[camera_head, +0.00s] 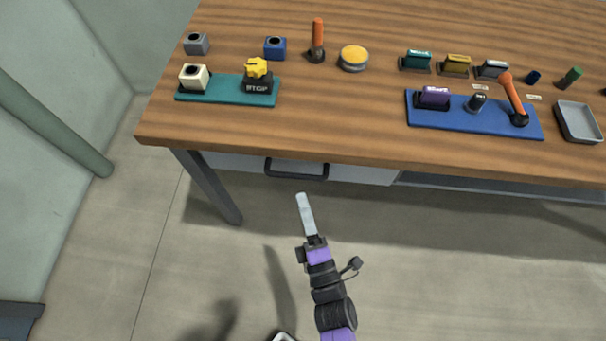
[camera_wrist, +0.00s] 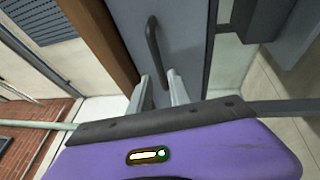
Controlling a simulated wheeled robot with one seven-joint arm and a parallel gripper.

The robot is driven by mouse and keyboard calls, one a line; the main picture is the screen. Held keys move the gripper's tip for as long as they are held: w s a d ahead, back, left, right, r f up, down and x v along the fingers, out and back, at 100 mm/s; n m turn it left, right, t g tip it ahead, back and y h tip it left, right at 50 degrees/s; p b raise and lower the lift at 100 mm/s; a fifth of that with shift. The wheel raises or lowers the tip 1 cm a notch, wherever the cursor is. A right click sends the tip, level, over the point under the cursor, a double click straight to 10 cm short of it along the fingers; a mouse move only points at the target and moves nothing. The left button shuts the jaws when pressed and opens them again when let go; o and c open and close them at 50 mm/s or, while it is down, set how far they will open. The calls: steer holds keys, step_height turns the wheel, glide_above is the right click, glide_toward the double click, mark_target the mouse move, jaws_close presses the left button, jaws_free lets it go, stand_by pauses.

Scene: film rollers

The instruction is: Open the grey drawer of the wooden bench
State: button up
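The wooden bench (camera_head: 330,128) has a grey drawer (camera_head: 362,175) under its front edge, near the left leg. The drawer looks shut. Its dark bar handle (camera_head: 297,175) sticks out from the front. In the wrist view the drawer front (camera_wrist: 190,35) is a grey panel, and the handle (camera_wrist: 153,40) runs down it towards my fingers. My gripper (camera_head: 302,197) is just in front of the handle, below it in the head view. In the wrist view its two fingers (camera_wrist: 160,80) are apart, with the handle's near end seen between the tips. Contact cannot be told.
The bench top holds a teal tray (camera_head: 225,97) and a blue tray (camera_head: 450,122) with small parts, and a grey dish (camera_head: 580,122) at right. A metal bench leg (camera_head: 208,188) stands left of the drawer. The floor (camera_head: 450,260) in front is clear.

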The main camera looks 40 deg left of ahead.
mark_target(294, 174)
steer(key=x, duration=0.7)
steer(key=shift+w+a, duration=0.15)
steer(key=shift+a, duration=0.2)
jaws_close()
stand_by(1.1)
